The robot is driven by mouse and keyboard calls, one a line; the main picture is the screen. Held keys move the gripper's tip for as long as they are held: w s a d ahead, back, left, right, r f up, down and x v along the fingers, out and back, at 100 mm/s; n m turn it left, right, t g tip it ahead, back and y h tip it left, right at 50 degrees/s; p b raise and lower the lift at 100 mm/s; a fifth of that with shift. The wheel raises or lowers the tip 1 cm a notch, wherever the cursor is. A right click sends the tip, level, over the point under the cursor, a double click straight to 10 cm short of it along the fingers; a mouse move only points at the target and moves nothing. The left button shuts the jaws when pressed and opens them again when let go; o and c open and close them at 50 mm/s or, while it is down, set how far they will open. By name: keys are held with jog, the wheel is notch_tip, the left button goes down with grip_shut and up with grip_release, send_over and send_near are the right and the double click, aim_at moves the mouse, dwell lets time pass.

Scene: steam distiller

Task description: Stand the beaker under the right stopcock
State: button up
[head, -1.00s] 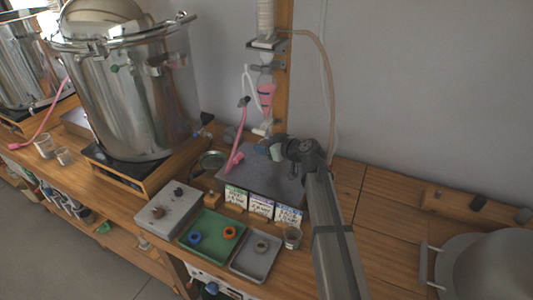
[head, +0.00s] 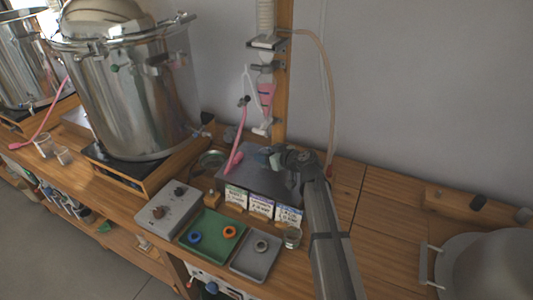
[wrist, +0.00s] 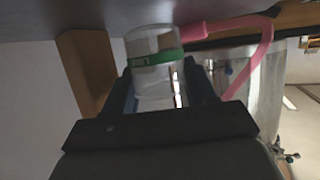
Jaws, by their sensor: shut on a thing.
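My gripper (head: 272,157) is over the grey plate (head: 254,182) on the bench, shut on the beaker. The clear glass beaker (wrist: 154,72) has a green band and sits between the two fingers in the wrist view, close to the plate; I cannot tell whether it touches. In the head view my gripper mostly hides it. A glass vessel with pink liquid (head: 266,98) hangs on the wooden post, with a white stopcock (head: 262,128) at its lower end. The gripper is below and slightly right of that stopcock in the picture.
A pink hose (head: 236,148) ends on the plate left of my gripper. Label cards (head: 261,208) stand along the plate's front edge. A small jar (head: 292,237), a green tray (head: 208,250) and a grey tray (head: 256,270) are in front.

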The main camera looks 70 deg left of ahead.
jog(key=shift+f, duration=0.25)
jog(key=o, duration=1.1)
jog(key=shift+r, duration=0.25)
jog(key=v, duration=1.2)
jog(key=shift+w+r, duration=0.1)
jog(key=shift+r, duration=0.3)
